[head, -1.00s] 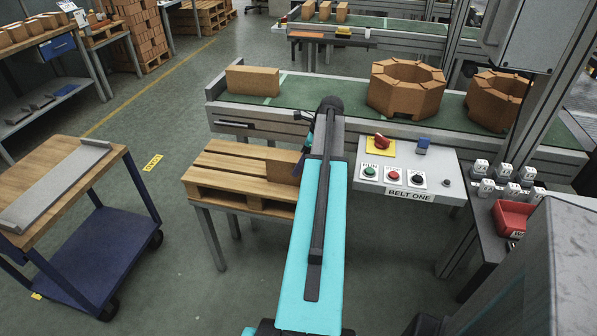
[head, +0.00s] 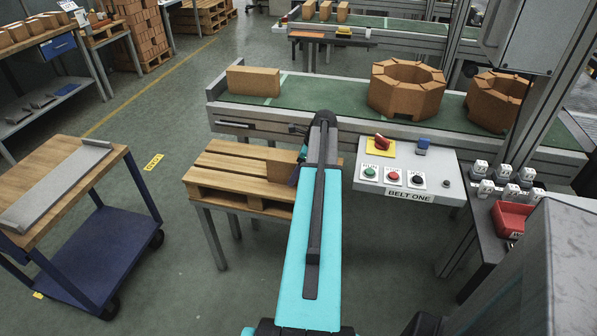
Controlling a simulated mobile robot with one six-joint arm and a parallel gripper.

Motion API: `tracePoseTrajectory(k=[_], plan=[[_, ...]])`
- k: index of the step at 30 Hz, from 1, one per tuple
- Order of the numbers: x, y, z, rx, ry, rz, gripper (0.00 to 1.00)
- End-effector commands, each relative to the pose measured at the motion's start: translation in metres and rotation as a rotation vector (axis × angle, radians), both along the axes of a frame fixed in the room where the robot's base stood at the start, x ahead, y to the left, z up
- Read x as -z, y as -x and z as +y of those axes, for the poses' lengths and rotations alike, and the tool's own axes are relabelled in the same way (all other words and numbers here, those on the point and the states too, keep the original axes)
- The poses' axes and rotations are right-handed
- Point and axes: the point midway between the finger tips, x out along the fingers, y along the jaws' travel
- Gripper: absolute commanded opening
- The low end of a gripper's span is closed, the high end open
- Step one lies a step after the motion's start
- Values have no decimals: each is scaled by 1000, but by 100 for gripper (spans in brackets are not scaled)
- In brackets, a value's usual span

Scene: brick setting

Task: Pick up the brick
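A brown brick (head: 280,167) is at the right part of the wooden pallet top (head: 232,163), beside my arm. My arm hides its right side, and I cannot tell whether it touches the wood. Another brown brick (head: 253,80) lies on the green belt behind the pallet. My gripper (head: 297,166) is mostly hidden behind my arm. Only a small dark part of it shows, close to the right side of the brick on the pallet. I cannot see both fingers or whether they hold the brick.
The belt (head: 330,107) carries octagonal brick rings (head: 406,90) at the right. A control panel (head: 405,180) marked BELT ONE stands right of my arm. A cart (head: 85,165) with a grey metal piece stands at the left. The floor between cart and pallet is clear.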

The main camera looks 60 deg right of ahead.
Motion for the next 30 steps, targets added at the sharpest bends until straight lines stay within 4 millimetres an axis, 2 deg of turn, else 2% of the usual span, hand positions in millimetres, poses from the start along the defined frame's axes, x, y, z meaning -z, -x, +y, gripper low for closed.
tracePoseTrajectory(k=[5,20,23,30], plan=[[6,-3,1,0,1,0,72],[6,-2,0,1,1,0,72],[6,-2,0,1,1,0,58],[6,-2,0,1,1,0,18]])
